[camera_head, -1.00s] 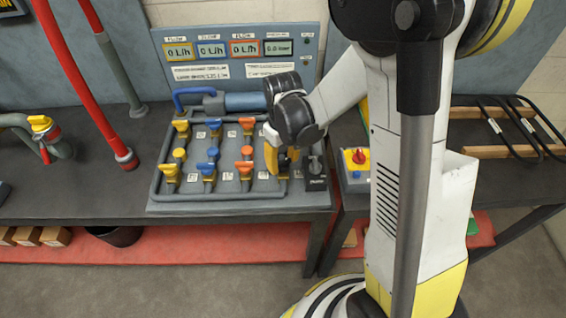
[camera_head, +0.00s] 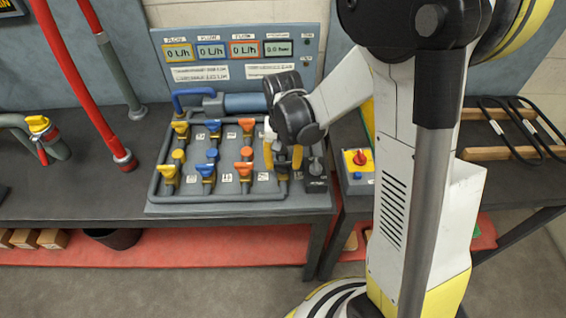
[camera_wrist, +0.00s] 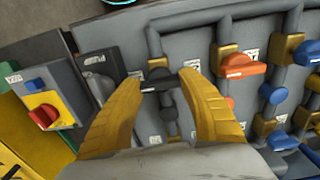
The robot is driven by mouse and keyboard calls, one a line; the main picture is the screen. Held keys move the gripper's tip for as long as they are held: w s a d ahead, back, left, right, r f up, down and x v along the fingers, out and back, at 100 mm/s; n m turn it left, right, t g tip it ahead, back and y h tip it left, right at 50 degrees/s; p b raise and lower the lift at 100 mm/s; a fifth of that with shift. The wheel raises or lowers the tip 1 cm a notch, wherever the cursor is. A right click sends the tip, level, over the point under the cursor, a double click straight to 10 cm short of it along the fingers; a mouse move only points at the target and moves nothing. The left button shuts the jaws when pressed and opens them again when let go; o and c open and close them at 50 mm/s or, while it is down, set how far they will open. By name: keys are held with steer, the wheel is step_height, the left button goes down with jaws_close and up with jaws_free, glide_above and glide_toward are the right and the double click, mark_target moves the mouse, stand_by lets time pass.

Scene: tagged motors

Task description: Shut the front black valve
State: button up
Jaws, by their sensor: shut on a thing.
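The front black valve (camera_wrist: 160,82) is in the upper middle of the wrist view, with its dark handle lying crosswise on a brass body. My gripper (camera_wrist: 163,84) has its two yellow fingers on either side of that handle, shut on it. In the head view my gripper (camera_head: 283,158) points down at the right end of the valve panel (camera_head: 225,208). My wrist and fingers hide most of the black valve there. A second dark knob-like part (camera_wrist: 169,114) shows between my fingers in the wrist view.
Orange valves (camera_head: 245,170), blue valves (camera_head: 206,170) and yellow valves (camera_head: 169,172) stand left of my gripper. A switch box (camera_head: 358,172) with a red knob is to the right. A dark box (camera_head: 316,180) sits close beside my gripper. Displays (camera_head: 227,50) stand behind.

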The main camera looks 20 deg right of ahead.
mark_target(283, 163)
stand_by(0.4)
steer(key=o, duration=1.2)
step_height(283, 163, up, 12)
steer(key=shift+s+r, duration=0.1)
steer(key=s+r+n+t, duration=0.1)
steer(key=s+r+t, duration=0.1)
steer(key=s, duration=0.2)
steer(key=s+r+n+t, duration=0.1)
steer(key=s+t, duration=0.1)
steer(key=s, duration=0.2)
steer(key=s+r+n+t, duration=0.1)
steer(key=s+r+t, duration=0.1)
steer(key=s+t, duration=0.1)
steer(key=shift+s+r+n, duration=0.3)
steer(key=shift+s+r, duration=0.05)
steer(key=shift+s, duration=0.45)
